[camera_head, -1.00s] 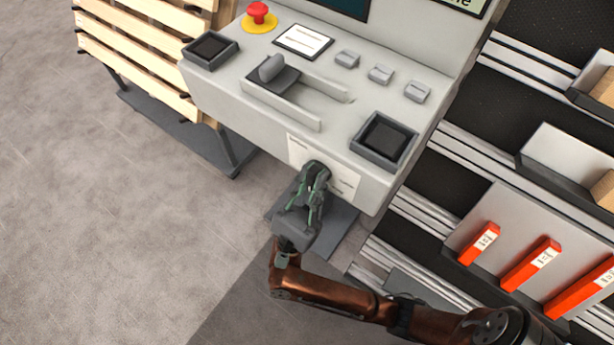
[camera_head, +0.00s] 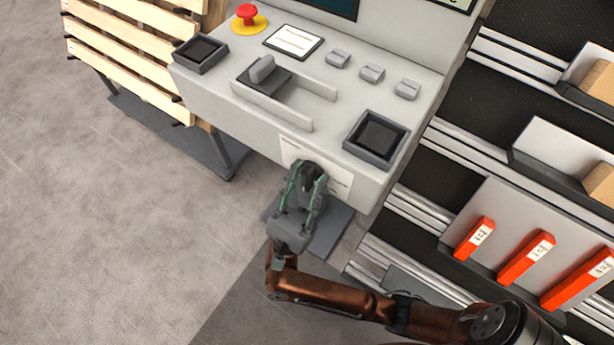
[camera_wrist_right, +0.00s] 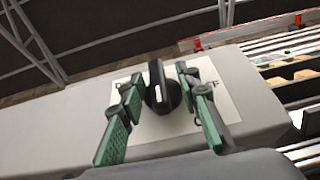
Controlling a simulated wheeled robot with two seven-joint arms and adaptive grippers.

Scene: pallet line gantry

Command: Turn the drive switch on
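The drive switch (camera_wrist_right: 159,93) is a black rotary knob with a white mark, on a white label plate (camera_wrist_right: 228,102) on the console's front face. In the wrist view the mark runs roughly up and down. The plate's lettering is mostly hidden. My right gripper (camera_wrist_right: 163,82) is open, with one green-padded finger on each side of the knob; I cannot tell whether they touch it. In the head view the right gripper (camera_head: 307,177) is at the front face, over the label plate (camera_head: 335,181). My left gripper is not in view.
The grey console top (camera_head: 215,85) carries a red emergency button (camera_head: 247,14), a lever (camera_head: 262,69), several small grey switches and two dark trays. A slatted wooden pallet (camera_head: 130,47) stands left. Racks with red-orange parts (camera_head: 527,259) are on the right. Floor at left is clear.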

